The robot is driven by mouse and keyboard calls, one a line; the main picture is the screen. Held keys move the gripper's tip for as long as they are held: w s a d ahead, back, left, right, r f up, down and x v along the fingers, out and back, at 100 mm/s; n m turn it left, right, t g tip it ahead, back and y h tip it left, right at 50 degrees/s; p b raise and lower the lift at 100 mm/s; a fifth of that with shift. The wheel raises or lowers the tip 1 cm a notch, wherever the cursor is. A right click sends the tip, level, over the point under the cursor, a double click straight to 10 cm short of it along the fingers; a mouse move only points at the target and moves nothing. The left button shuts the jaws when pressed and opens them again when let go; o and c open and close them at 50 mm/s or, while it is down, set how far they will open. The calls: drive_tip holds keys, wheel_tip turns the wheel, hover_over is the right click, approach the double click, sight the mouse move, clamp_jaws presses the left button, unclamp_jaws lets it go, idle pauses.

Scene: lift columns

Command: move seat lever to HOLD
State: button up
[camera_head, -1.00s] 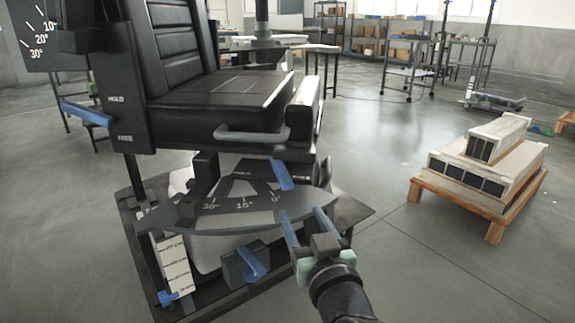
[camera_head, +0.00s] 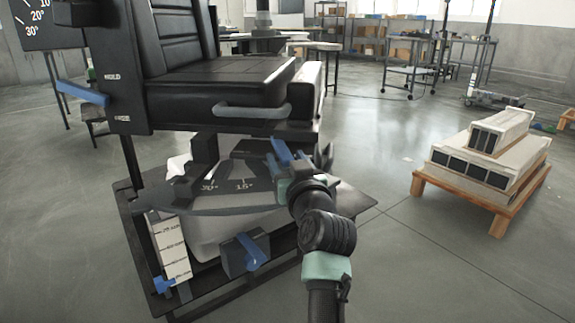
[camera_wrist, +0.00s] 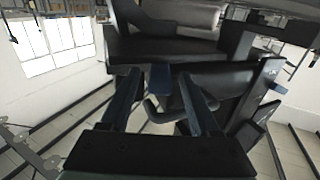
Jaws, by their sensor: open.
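A blue lever (camera_head: 84,93) sticks out of the black side panel (camera_head: 122,60) at the seat's left, between an upper label reading HOLD and a lower label too small to read surely. Another blue lever (camera_head: 282,152) stands at the right of the degree-marked plate (camera_head: 215,195) below the seat. My gripper (camera_head: 293,168) is open at this second lever. In the wrist view, a blue piece (camera_wrist: 160,78) shows between the tips of my gripper (camera_wrist: 158,76); whether they touch it I cannot tell. My wrist hides the plate's right end.
The black seat (camera_head: 215,85) with a grey front bar (camera_head: 250,111) overhangs the plate. A white scale (camera_head: 170,248) and a blue-handled black box (camera_head: 245,253) are low in front. A wooden pallet (camera_head: 470,195) stands right, with clear floor between.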

clamp_jaws()
idle(0.3)
idle(1.2)
